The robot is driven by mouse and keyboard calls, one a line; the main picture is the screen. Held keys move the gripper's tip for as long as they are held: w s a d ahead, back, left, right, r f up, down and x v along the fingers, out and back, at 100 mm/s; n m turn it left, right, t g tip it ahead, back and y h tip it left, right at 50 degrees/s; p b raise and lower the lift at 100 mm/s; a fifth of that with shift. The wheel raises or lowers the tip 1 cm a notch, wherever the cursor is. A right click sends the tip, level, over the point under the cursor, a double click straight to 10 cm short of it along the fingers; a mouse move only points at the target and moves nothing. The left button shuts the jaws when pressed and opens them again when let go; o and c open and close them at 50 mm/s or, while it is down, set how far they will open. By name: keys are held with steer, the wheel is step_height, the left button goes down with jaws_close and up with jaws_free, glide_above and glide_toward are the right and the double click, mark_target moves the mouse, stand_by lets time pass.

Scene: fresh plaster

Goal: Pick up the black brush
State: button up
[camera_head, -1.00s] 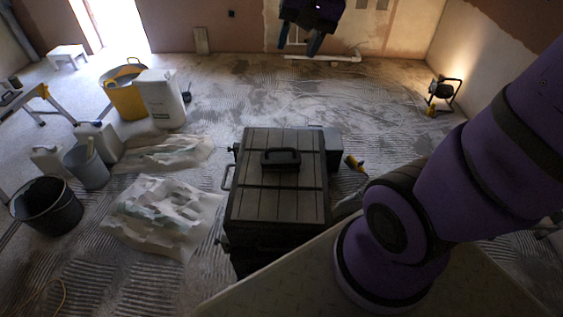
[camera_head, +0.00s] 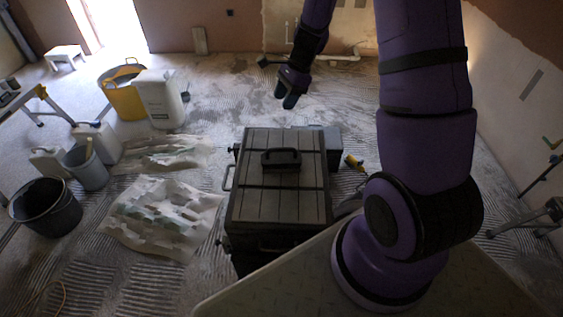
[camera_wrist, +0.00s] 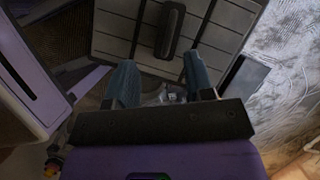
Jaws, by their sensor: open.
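A black brush-like block with a raised handle (camera_head: 281,158), which I take for the black brush, lies on the flat slatted lid of a dark grey box (camera_head: 256,195). In the wrist view the black brush (camera_wrist: 171,28) shows as a long dark bar on the lid (camera_wrist: 206,37), beyond the fingers and between their lines. My gripper (camera_head: 287,98) is in the air past the far side of the box, with its fingers pointing down. In the wrist view my gripper (camera_wrist: 159,78) has its two blue fingers apart with nothing between them.
A yellow-handled tool (camera_head: 354,163) lies right of the box. Left are crumpled sheets (camera_head: 165,215), a black bucket (camera_head: 46,206), a grey bucket (camera_head: 86,168), a white container (camera_head: 160,98) and a yellow tub (camera_head: 122,90). The floor behind the box is mostly clear.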

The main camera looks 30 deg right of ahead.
mark_target(281, 151)
steer(key=shift+w+a+f+m, duration=0.15)
steer(key=shift+f+m, duration=0.65)
steer(key=shift+f, duration=2.9)
steer(key=shift+w+a+f+m, duration=0.1)
steer(key=shift+w+f+m, duration=0.45)
steer(key=shift+f, duration=3.1)
steer(key=shift+s+a+f+m, duration=0.1)
steer(key=shift+f+m, duration=0.95)
steer(key=shift+f, duration=2.65)
jaws_close()
